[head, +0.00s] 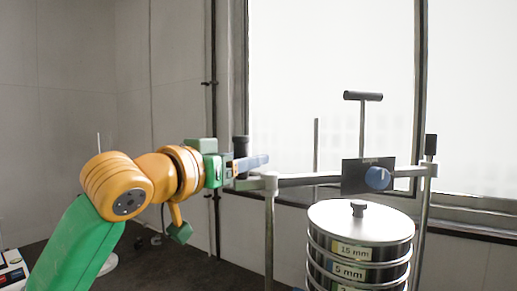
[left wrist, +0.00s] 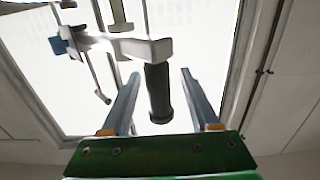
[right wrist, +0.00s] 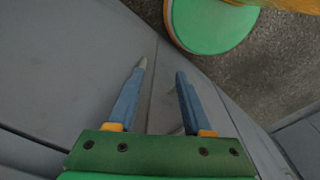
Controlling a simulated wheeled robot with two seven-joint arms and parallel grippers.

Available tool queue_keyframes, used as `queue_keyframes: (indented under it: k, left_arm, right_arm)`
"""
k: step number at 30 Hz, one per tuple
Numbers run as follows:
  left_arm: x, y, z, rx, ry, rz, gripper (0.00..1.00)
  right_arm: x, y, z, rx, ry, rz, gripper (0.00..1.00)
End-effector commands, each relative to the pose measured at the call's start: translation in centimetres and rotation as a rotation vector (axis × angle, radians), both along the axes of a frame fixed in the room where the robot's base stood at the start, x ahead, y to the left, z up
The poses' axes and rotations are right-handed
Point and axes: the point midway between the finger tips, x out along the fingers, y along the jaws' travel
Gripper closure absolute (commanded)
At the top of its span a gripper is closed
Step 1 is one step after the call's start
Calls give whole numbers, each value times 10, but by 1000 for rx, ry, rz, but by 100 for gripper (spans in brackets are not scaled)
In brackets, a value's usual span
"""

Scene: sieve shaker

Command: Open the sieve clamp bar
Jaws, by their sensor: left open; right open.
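The clamp bar (head: 310,180) is a grey bar across the top of the sieve shaker, between two posts. A black upright handle (head: 240,146) stands at its left end. In the left wrist view the handle (left wrist: 158,95) lies between the two blue fingers, with a gap on each side. My left gripper (head: 254,161) is open at the handle and not closed on it. A dark plate with a blue knob (head: 377,178) sits on the bar toward the right. My right gripper (right wrist: 161,72) is open and empty, seen only in the right wrist view.
A stack of round sieves (head: 360,262) with a lid (head: 358,220) stands below the bar. A T-shaped handle (head: 363,97) rises above the plate. A window is behind. A white device (head: 12,270) shows at the lower left. Grey panels surround the right gripper.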

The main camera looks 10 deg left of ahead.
Motion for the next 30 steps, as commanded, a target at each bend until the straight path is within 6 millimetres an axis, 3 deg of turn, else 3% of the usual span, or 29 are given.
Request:
queue_keyframes:
  k: [1, 4, 14, 21, 30]
  left_arm:
    - [9, -4, 7, 1, 5, -1, 38]
    - [24, -10, 6, 0, 3, -1, 38]
    - [33, -14, 0, 1, -1, -1, 38]
    - [33, -14, 0, 0, -2, 0, 100]
    - [33, -13, 1, 0, -3, 0, 100]
  right_arm:
    - [0, 0, 15, 0, 1, 0, 50]
    - [-1, 0, 24, 1, 2, 0, 50]
    - [-2, 2, 25, 4, 4, -2, 50]
    - [-2, 3, 24, 4, 4, -2, 50]
    - [-1, 3, 25, 5, 3, -2, 50]
